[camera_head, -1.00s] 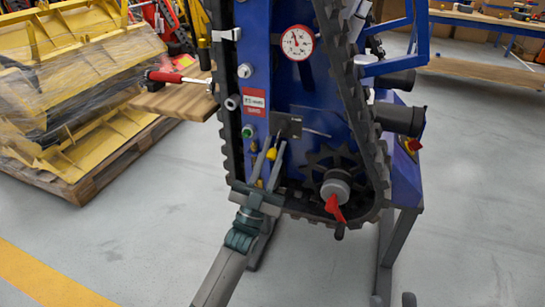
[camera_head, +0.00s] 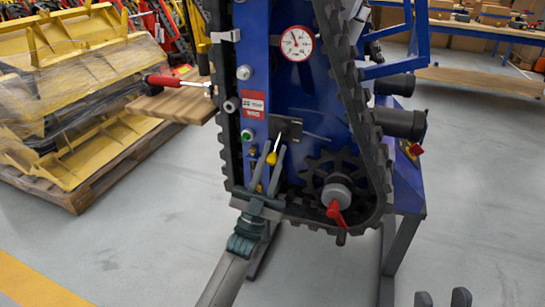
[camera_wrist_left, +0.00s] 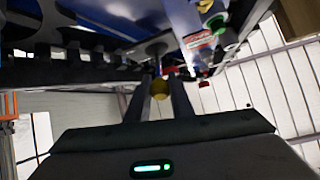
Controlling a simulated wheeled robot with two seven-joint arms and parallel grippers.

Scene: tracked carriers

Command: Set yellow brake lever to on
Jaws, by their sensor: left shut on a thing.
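The yellow brake lever's knob (camera_head: 271,158) hangs at the lower left end of a thin pale rod, below a dark plate (camera_head: 288,128) on the blue machine. My left gripper (camera_head: 272,164) reaches up from below, its fingers shut on either side of the knob. In the left wrist view the yellow knob (camera_wrist_left: 159,88) sits between the two fingers, which partly hide it. My right gripper (camera_head: 442,297) shows only as two dark fingertips at the bottom right edge, apart and empty. Any on or off marking on the lever cannot be read.
A red handle (camera_head: 337,213) sits on the sprocket hub to the right. A green button (camera_head: 247,135) and a red-white label (camera_head: 253,108) are above left. A red-handled tool (camera_head: 165,80) lies at the wooden shelf (camera_head: 172,106). The floor in front is clear.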

